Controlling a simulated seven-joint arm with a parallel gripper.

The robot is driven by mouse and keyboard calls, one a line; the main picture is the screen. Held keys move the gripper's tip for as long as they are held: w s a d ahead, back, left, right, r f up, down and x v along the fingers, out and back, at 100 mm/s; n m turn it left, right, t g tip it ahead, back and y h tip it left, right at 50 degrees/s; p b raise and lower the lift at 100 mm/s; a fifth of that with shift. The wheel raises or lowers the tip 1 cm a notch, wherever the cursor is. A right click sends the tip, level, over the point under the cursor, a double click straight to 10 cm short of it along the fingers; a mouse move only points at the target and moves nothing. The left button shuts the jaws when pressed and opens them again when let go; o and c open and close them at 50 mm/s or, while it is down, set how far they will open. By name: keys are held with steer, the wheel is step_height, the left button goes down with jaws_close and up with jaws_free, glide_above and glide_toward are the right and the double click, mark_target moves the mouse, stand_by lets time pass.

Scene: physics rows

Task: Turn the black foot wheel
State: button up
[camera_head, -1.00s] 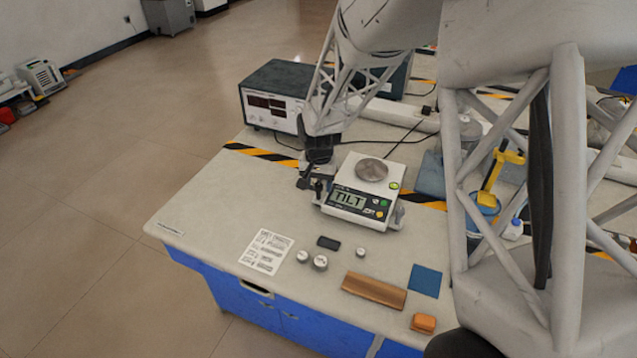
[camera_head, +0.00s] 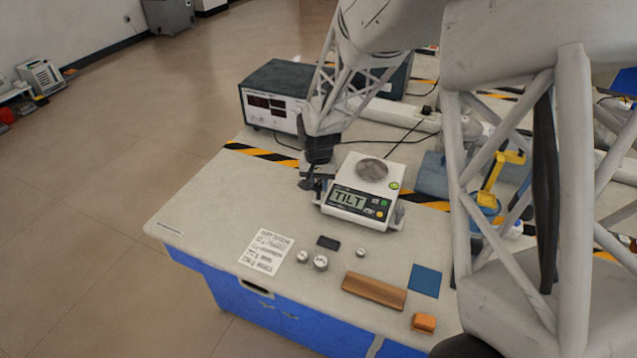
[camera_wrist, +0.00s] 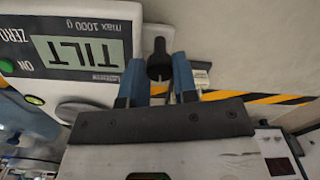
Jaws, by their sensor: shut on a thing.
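The white balance (camera_head: 350,218) stands on the bench, and its display (camera_head: 347,199) reads TILT; the display also shows upside down in the wrist view (camera_wrist: 76,50). The black foot wheel (camera_wrist: 160,62) is beside the balance's corner in the wrist view. My gripper (camera_wrist: 157,78) has its blue fingers on either side of the wheel and is shut on it. In the head view my gripper (camera_head: 312,182) is low at the balance's left side, where the wheel cannot be told apart from the dark gripper.
A metering box (camera_head: 272,105) stands behind my gripper. A paper sheet (camera_head: 266,250), small weights (camera_head: 320,262), a black block (camera_head: 328,242), a brown bar (camera_head: 374,291) and a blue square (camera_head: 425,281) lie in front. The bench's left part is clear.

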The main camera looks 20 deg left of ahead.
mark_target(319, 185)
steer(key=n, duration=0.6)
steer(key=shift+n, duration=0.3)
stand_by(0.4)
steer(key=o, duration=0.9)
steer(key=shift+o, duration=0.2)
steer(key=shift+r, duration=0.1)
steer(key=shift+r, duration=3.8)
steer(key=shift+d, duration=0.1)
